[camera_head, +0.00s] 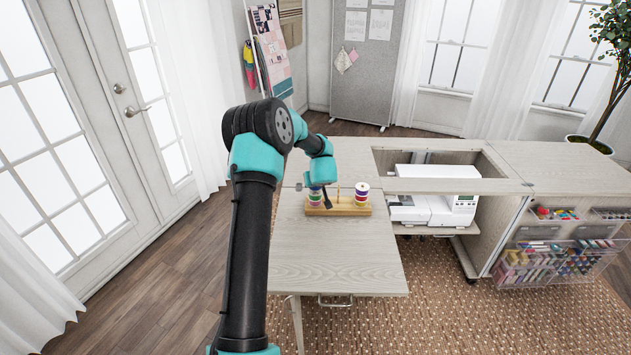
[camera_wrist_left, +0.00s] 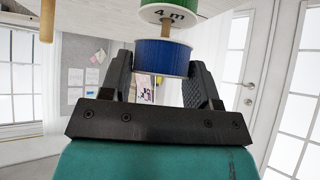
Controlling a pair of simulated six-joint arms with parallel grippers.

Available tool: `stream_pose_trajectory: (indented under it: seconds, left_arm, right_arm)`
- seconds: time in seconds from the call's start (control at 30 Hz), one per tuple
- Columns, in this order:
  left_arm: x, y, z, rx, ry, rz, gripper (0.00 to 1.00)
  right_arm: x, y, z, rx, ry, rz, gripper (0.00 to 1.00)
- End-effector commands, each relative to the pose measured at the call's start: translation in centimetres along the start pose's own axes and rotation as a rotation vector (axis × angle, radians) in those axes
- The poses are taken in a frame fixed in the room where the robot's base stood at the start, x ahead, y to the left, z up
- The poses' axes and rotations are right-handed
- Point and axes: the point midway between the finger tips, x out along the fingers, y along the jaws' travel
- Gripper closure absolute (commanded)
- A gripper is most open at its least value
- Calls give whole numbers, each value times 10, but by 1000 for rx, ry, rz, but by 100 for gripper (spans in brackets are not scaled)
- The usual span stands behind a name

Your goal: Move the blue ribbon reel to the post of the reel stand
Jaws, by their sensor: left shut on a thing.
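The wooden reel stand (camera_head: 345,210) sits on the table, with reels stacked at its left and right ends. A bare thin post (camera_head: 338,191) stands between them, and a bare wooden post shows in the wrist view (camera_wrist_left: 47,20). My left gripper (camera_head: 326,197) is at the left stack. In the wrist view, which is upside down, its fingers are shut on the blue ribbon reel (camera_wrist_left: 163,58). A short piece of post (camera_wrist_left: 165,32) shows between the blue reel and a green reel (camera_wrist_left: 170,4) marked "4 m". The blue reel is mostly hidden in the head view. My right gripper is not in view.
The right stack (camera_head: 361,194) has reels in several colours. A white sewing machine (camera_head: 432,207) sits in the cabinet opening to the right. The table leaf (camera_head: 340,255) in front of the stand is clear. Clear bins of supplies (camera_head: 545,262) hang at the far right.

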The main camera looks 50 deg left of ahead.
Motion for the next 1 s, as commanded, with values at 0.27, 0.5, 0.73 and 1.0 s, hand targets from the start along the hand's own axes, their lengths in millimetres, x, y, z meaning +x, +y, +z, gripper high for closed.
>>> stream_pose_trajectory:
  seconds: [0.27, 0.5, 0.73, 1.0]
  left_arm:
    - [4, 0, 4, 0, 0, 0, 67]
    - [6, 0, 5, 0, 0, 0, 67]
    - [5, 0, 5, 0, 0, 0, 40]
    - [5, 0, 5, 0, 0, 0, 15]
  right_arm:
    - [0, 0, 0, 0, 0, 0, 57]
    - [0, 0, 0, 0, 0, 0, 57]
    - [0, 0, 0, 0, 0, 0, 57]
    - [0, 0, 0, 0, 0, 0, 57]
